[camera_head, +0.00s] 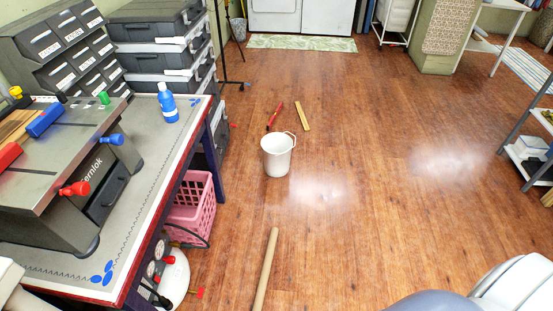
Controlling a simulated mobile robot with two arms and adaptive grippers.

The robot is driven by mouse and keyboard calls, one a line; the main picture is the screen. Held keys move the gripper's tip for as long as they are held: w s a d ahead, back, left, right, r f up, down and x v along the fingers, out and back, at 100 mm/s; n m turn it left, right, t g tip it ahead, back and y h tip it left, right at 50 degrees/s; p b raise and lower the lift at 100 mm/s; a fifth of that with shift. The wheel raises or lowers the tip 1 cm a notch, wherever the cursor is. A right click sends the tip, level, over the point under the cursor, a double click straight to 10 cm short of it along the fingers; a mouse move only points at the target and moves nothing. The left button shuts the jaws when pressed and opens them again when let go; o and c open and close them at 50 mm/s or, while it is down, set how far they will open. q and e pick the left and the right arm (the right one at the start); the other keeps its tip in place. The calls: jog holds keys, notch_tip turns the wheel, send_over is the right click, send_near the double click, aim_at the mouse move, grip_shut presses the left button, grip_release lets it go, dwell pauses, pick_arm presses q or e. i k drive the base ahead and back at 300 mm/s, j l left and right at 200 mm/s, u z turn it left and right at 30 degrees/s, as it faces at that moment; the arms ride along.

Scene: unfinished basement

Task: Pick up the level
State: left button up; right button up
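A flat yellow bar (302,117), which may be the level, lies on the wooden floor beyond the white bucket. It is too small to tell for sure. A red tool (274,117) lies on the floor just left of it, apart from it. A blue block-like object (45,120) lies on the machine top on the workbench at left; I cannot tell what it is. Neither of my grippers is in view. White and grey rounded parts at the lower right look like part of my arm.
The workbench (138,200) fills the left side, with a blue bottle (168,102) on it. A white bucket (277,155), a long tan rod (266,268) and a pink basket (191,209) are on the floor. The floor at centre right is clear. Shelves (530,150) stand at right.

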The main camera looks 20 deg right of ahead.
aim_at(272, 120)
jog(key=l+z, duration=0.3)
jog(key=z, duration=0.15)
jog(key=i+l+z, duration=0.35)
jog(key=i+l, duration=0.35)
jog(key=l, duration=0.2)
jog(key=i+l+z, duration=0.4)
jog(key=i+l, duration=0.35)
jog(key=i, duration=0.85)
jog(key=i+u, duration=0.15)
jog(key=i, duration=0.7)
jog(key=i+l, duration=0.1)
jog(key=i, duration=0.75)
jog(key=i+l+u, duration=0.1)
jog(key=i, duration=0.8)
